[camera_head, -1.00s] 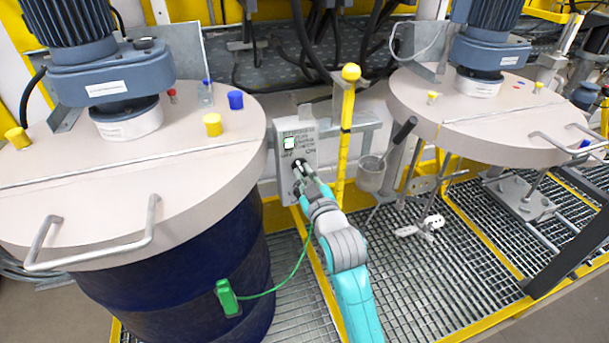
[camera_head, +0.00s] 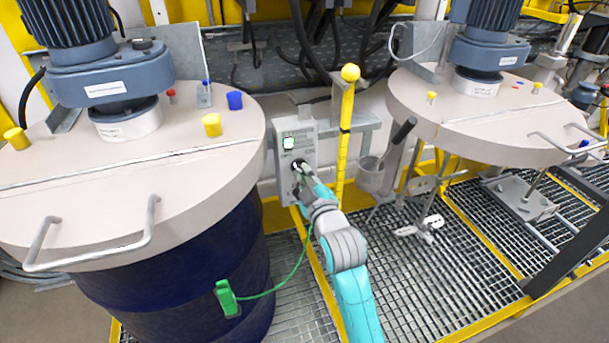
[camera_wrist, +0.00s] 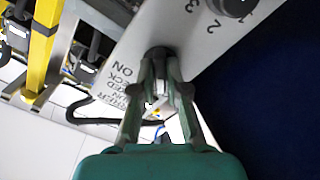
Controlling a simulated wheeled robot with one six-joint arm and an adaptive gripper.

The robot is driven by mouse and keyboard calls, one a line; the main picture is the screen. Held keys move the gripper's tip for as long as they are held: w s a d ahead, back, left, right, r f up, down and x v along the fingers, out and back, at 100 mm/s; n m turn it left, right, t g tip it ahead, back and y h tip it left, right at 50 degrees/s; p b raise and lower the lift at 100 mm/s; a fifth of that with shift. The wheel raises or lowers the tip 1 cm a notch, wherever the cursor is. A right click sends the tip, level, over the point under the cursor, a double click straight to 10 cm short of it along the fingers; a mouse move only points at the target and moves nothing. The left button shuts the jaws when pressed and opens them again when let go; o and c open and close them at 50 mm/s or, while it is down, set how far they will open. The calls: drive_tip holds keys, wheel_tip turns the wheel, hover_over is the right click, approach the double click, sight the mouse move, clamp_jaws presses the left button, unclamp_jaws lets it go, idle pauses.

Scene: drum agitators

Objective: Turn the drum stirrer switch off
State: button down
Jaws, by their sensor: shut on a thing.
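The grey switch box (camera_head: 310,150) of the drum stirrer stands upright between the two drums. It has a small pale green-edged indicator (camera_head: 289,143) near its top. My gripper (camera_head: 300,168) is at the front of the box, its fingers shut on the dark switch knob. In the wrist view the knob (camera_wrist: 160,52) sits between the fingertips of my gripper (camera_wrist: 159,68), beside printed letters that include ON. A second dark dial (camera_wrist: 236,6) with numbers 2 and 3 is on the same panel. The knob's pointer is hidden by the fingers.
A blue drum (camera_head: 190,270) with a pale lid stands close left, with a green clamp (camera_head: 227,298) and cable on it. A yellow post (camera_head: 346,130) and a hanging ladle (camera_head: 371,175) are just right of the box. A second lid (camera_head: 480,125) is farther right.

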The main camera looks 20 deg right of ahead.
drive_tip(key=c, duration=1.2)
unclamp_jaws()
drive_tip(key=s, duration=1.2)
drive_tip(key=shift+f, duration=0.1)
drive_tip(key=s+f+m+g, duration=0.1)
drive_tip(key=s+f+m, duration=0.1)
drive_tip(key=s+f, duration=0.6)
drive_tip(key=s+f+m+g, duration=0.15)
drive_tip(key=s+f, duration=0.35)
drive_tip(key=s, duration=0.5)
drive_tip(key=s+m, duration=0.1)
drive_tip(key=s, duration=0.6)
drive_tip(key=s+m, duration=0.2)
drive_tip(key=s, duration=0.6)
drive_tip(key=s+f+m, duration=0.1)
drive_tip(key=s, duration=0.7)
drive_tip(key=shift+a+f+m+g, duration=0.1)
drive_tip(key=shift+a+m+g, duration=0.05)
drive_tip(key=shift+m+g, duration=0.2)
